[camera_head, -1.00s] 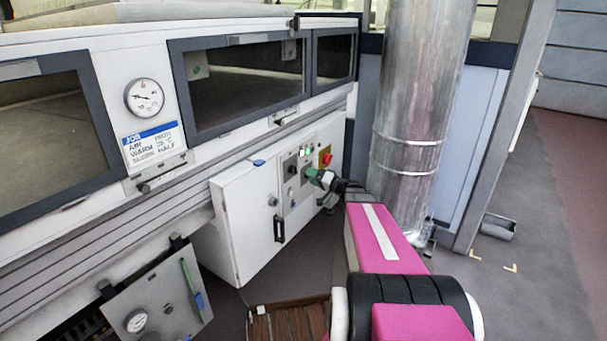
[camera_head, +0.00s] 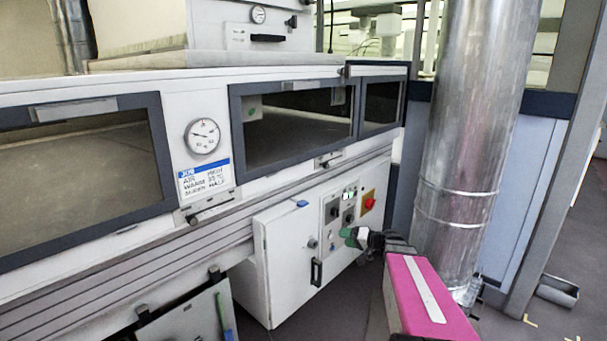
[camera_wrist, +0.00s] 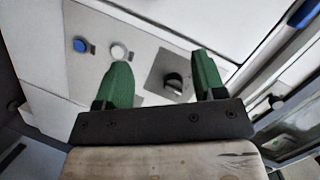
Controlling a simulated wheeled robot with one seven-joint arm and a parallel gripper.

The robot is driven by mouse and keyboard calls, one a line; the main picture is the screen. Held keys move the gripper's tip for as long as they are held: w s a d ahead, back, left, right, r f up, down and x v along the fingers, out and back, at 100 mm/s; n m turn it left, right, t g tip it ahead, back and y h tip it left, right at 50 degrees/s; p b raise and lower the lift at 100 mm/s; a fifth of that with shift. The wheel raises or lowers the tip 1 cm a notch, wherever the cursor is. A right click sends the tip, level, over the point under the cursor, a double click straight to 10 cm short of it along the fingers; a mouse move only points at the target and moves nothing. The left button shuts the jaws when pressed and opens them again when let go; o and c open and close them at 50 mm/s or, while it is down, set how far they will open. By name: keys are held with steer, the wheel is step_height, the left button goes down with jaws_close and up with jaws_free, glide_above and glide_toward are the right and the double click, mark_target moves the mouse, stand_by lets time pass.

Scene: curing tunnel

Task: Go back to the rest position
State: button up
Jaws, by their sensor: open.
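My gripper (camera_head: 352,237) is in front of the control panel on the white cabinet, at the right of the tunnel in the head view. In the wrist view its two green fingers (camera_wrist: 160,85) stand wide apart with nothing between them. Beyond them is the panel (camera_wrist: 140,60) with a black rotary knob (camera_wrist: 173,82), a white button (camera_wrist: 119,52) and a blue button (camera_wrist: 80,45). The fingers appear apart from the knob, though the exact gap is hard to tell. In the head view the gripper covers part of the lower panel.
The white cabinet (camera_head: 283,245) has a black door handle (camera_head: 316,271). A red switch (camera_head: 368,201) sits at the panel's right. A large metal duct (camera_head: 465,130) stands close to the right of my arm. A dial gauge (camera_head: 202,137) and job card (camera_head: 204,181) are on the tunnel wall.

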steer(key=s+a+f+g+h, duration=0.4)
steer(key=s+a+f+g, duration=0.15)
steer(key=s, duration=0.35)
steer(key=s+d+f+g+h, duration=0.2)
steer(key=s+d+h, duration=0.1)
steer(key=s+h, duration=0.5)
steer(key=shift+s+f+n+g+h, duration=0.2)
steer(key=shift+n+g+h, duration=0.1)
steer(key=shift+g+h, duration=0.1)
steer(key=shift+c, duration=0.4)
